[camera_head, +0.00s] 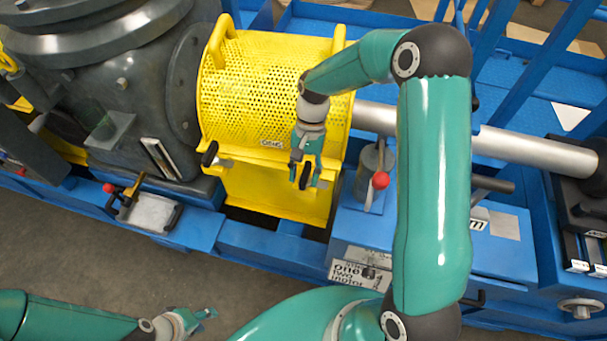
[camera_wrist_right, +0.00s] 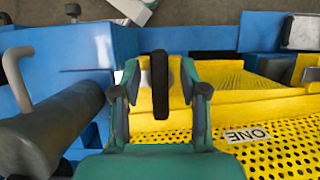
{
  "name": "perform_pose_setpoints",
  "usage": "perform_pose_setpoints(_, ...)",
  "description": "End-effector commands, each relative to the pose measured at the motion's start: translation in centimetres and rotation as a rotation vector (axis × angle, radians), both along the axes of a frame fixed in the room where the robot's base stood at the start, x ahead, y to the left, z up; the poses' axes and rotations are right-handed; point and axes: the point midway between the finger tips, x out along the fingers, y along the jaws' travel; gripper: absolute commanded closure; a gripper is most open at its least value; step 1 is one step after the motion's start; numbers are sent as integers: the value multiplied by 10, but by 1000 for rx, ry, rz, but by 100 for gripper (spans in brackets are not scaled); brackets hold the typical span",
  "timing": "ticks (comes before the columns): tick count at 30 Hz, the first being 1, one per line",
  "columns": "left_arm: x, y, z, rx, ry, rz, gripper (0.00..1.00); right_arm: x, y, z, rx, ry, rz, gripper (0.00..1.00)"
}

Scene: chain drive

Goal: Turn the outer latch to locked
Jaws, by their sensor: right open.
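The yellow perforated guard (camera_head: 265,90) covers part of the shaft. Two black-handled latches sit on its front lower edge. The left latch (camera_head: 209,154) is free of any gripper. The right latch handle (camera_head: 305,176) lies between the fingers of my right gripper (camera_head: 306,174). In the right wrist view this black handle (camera_wrist_right: 160,84) stands upright in the picture, between the open fingers (camera_wrist_right: 160,95), with a gap on each side. Its pivot is hidden. My left gripper (camera_head: 204,315) is low at the left, away from the guard; its finger opening is too small to judge.
A red-knobbed lever (camera_head: 380,180) stands on the blue frame (camera_head: 430,250) right of the guard. Another red-knobbed handle (camera_head: 109,188) is at the left. A grey shaft (camera_head: 520,150) runs right from the guard. The floor (camera_head: 80,240) at lower left is clear.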

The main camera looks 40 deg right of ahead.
Motion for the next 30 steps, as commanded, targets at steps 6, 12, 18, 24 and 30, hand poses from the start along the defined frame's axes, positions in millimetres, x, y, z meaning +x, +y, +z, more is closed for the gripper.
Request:
perform_pose_setpoints(6,0,0,1,0,0,0,60,-2,3,-8,0,0,0,56)
perform_pose_setpoints(12,0,0,1,0,0,0,60,-2,3,-8,0,0,0,56)
perform_pose_setpoints(18,0,0,1,0,0,0,60,-2,3,-8,0,0,0,88)
perform_pose_setpoints(24,0,0,1,0,0,0,60,-2,3,-8,1,-1,0,100)
perform_pose_setpoints(30,0,0,0,0,0,0,60,-2,3,-8,0,-1,15,100)
